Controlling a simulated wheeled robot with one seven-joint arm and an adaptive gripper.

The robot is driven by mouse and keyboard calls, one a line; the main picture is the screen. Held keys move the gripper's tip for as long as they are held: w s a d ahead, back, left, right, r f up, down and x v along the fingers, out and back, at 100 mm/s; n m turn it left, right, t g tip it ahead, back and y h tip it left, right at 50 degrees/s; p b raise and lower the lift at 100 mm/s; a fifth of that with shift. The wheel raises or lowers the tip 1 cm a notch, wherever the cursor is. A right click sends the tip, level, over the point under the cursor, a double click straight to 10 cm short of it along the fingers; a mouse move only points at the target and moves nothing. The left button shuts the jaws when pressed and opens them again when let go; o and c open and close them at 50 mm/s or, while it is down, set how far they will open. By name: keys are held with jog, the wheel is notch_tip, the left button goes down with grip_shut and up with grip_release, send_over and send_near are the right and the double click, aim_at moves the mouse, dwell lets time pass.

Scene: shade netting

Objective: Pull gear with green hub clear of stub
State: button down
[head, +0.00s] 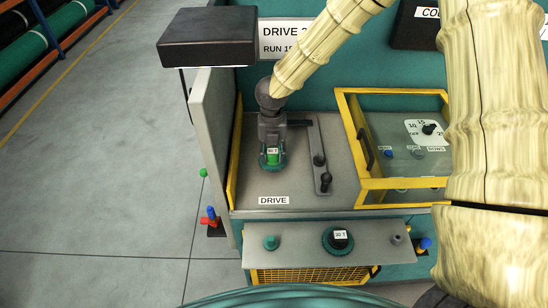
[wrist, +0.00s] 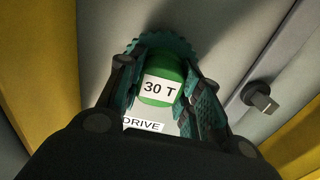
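The gear with the green hub (wrist: 165,78) sits upright at the drive panel, its hub marked "30 T" and its teal teeth showing behind the fingers in the wrist view. The green hub also shows in the head view (head: 273,156). My gripper (wrist: 168,95) has one finger on each side of the hub, with no clear gap on either side, so it looks shut on it. In the head view my gripper (head: 272,160) reaches down over the gear. The stub is hidden behind the gear and hub.
A grey link with dark knobs (head: 320,160) stands just right of the gear. A yellow-framed guard (head: 347,120) is farther right, an open grey door (head: 212,125) at left. Below, a shelf (head: 300,238) holds a teal gear with a dark hub (head: 338,240) and a small teal piece (head: 271,242).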

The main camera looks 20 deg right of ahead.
aim_at(271, 150)
jog(key=shift+w+a+r+p, duration=0.25)
jog(key=shift+r+p, duration=0.2)
jog(key=shift+r, duration=0.15)
jog(key=shift+r+p, duration=0.3)
jog(key=shift+r, duration=0.1)
dwell(0.4)
jog(key=shift+r+p, duration=0.6)
jog(key=shift+r, duration=0.15)
jog(key=shift+a+r+p, duration=0.2)
jog(key=shift+r+p, duration=0.15)
jog(key=shift+r, duration=0.05)
jog(key=shift+s+d+r+p, duration=0.1)
jog(key=shift+d+r+p, duration=0.25)
jog(key=shift+a+r+p, duration=0.15)
jog(key=shift+r+p, duration=0.2)
jog(key=shift+r, duration=0.25)
